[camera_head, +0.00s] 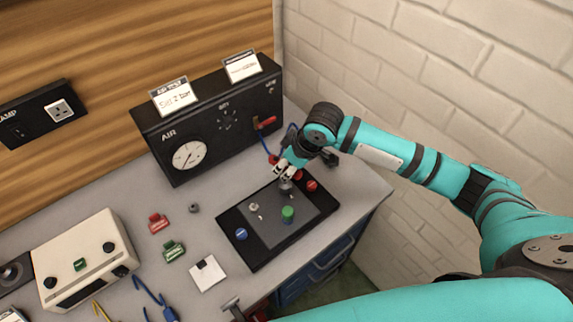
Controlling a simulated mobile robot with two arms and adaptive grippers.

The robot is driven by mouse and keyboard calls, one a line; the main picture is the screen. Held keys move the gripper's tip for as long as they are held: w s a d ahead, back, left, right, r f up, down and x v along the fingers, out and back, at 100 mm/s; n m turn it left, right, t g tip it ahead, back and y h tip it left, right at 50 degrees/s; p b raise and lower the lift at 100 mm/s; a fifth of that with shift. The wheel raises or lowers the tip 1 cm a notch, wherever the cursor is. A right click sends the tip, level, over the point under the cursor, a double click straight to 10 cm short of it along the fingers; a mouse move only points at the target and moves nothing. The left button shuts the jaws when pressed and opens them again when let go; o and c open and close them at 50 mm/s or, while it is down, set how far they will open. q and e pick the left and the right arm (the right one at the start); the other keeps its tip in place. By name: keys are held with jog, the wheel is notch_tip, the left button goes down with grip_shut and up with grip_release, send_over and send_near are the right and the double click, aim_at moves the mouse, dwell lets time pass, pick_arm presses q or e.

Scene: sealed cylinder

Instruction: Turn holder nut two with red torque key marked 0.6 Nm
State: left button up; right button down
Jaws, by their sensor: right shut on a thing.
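My right gripper (285,172) reaches in from the right, low over the far part of the black plate (230,215). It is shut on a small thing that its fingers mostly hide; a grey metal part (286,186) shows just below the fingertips. I cannot tell whether they touch. Another small metal part (253,207), perhaps a holder nut, is on the plate's grey middle. A red labelled piece (159,224) and a green labelled piece (173,251) stand left of the plate; their markings are too small to read. My left gripper is not in view.
A green-topped cylinder (288,213), a blue knob (241,234) and a red knob (312,186) are on the plate. The black air panel (215,125) stands behind, a blue hose near my gripper. A beige box (82,262) and white card (207,273) lie left. The brick wall bounds the right.

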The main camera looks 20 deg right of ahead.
jog(key=shift+w+r+m+h+p, duration=0.1)
jog(key=shift+r+m+h+p, duration=0.05)
jog(key=shift+m+p, duration=0.45)
jog(key=shift+w+r+m+h+p, duration=0.1)
jog(key=shift+m+h+p, duration=0.05)
jog(key=shift+m+p, duration=0.4)
jog(key=shift+s+m+t, duration=0.1)
jog(key=shift+m+t, duration=0.2)
jog(key=shift+m, duration=0.25)
jog(key=shift+d+m+h, duration=0.1)
jog(key=shift+m+h, duration=0.4)
jog(key=shift+m, duration=0.2)
